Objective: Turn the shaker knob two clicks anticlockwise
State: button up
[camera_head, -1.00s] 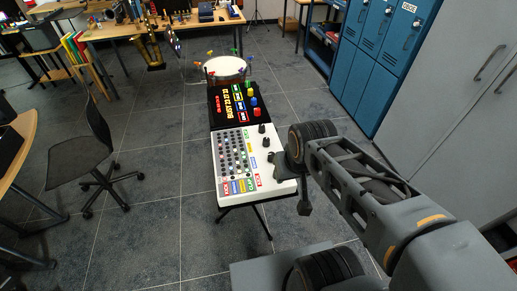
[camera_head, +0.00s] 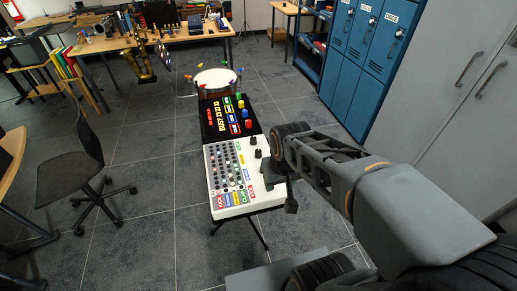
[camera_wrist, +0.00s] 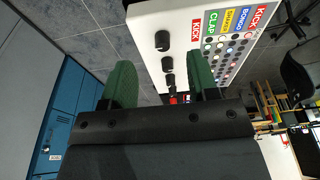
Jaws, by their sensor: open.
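A white drum-machine panel (camera_head: 221,210) stands on a thin black stand, with a grid of buttons and coloured labels. Black knobs run along its right side; two show in the head view, a far one (camera_head: 252,141) and a nearer one (camera_head: 258,153). In the wrist view a near knob (camera_wrist: 162,41) stands beside a red KICK label, with more knobs (camera_wrist: 167,63) behind it. A yellow SHAKER label (camera_wrist: 229,18) heads a button column; which knob is the shaker's I cannot tell. My gripper (camera_wrist: 160,62) is open, its green fingers apart and nothing held, over the panel's right edge.
A black display unit (camera_head: 211,131) with coloured knobs adjoins the panel's far end, and a round white drum (camera_head: 216,79) stands beyond it. A black chair (camera_head: 72,180) is at left. Blue lockers (camera_head: 352,80) line the right. Floor between chair and panel is clear.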

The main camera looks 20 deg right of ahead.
aim_at(258, 150)
jog(key=w+r+m+g+p, duration=0.15)
jog(key=w+m+p, duration=0.5)
jog(key=w, duration=1.65)
jog(key=f, duration=0.4)
jog(key=f+m+b, duration=0.1)
jog(key=f, duration=0.3)
jog(key=f+m+g, duration=0.1)
jog(key=f, duration=0.4)
jog(key=shift+s+d, duration=0.2)
jog(key=shift+s, duration=0.05)
jog(key=c, duration=0.9)
